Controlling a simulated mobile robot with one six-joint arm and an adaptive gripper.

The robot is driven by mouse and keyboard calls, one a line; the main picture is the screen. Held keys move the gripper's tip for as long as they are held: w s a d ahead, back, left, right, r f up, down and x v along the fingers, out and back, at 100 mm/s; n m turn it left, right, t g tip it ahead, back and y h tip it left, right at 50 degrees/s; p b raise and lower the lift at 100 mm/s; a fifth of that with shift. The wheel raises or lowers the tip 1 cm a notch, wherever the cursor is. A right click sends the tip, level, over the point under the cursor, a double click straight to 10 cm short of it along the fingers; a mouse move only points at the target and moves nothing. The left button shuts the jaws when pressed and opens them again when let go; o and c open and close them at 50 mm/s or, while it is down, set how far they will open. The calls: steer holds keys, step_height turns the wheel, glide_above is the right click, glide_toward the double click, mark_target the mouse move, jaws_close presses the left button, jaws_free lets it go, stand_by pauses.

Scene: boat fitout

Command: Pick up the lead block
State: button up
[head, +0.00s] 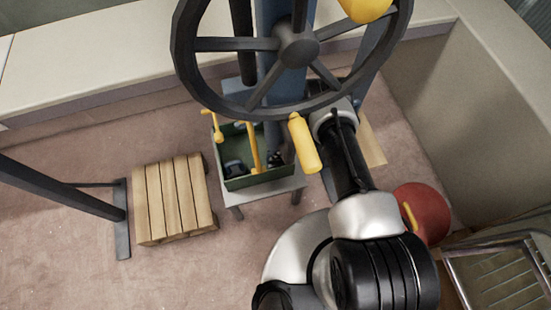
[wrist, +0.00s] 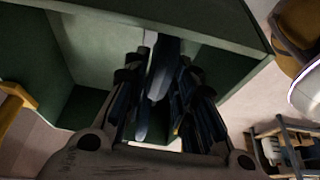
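In the wrist view my gripper (wrist: 165,85) reaches down toward green walls, its dark fingers on both sides of a narrow dark blue-grey piece (wrist: 165,65). I cannot tell whether this piece is the lead block, or whether the fingers touch it. In the head view my arm reaches up beside the wheel, and my gripper is not clearly seen. A green open crate (head: 262,183) stands on a small grey stand, with dark items (head: 235,168) and yellow-handled tools in it. No lead block can be made out for certain.
A large dark spoked wheel (head: 298,47) hangs over the crate, with a yellow handle (head: 304,143) near it. A slatted wooden pallet (head: 175,198) lies left. A red round object (head: 420,212) is right of my arm. Floor is clear between pallet and crate.

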jaws_close()
stand_by(0.6)
steer(key=shift+w+r, duration=0.1)
steer(key=shift+w, duration=0.05)
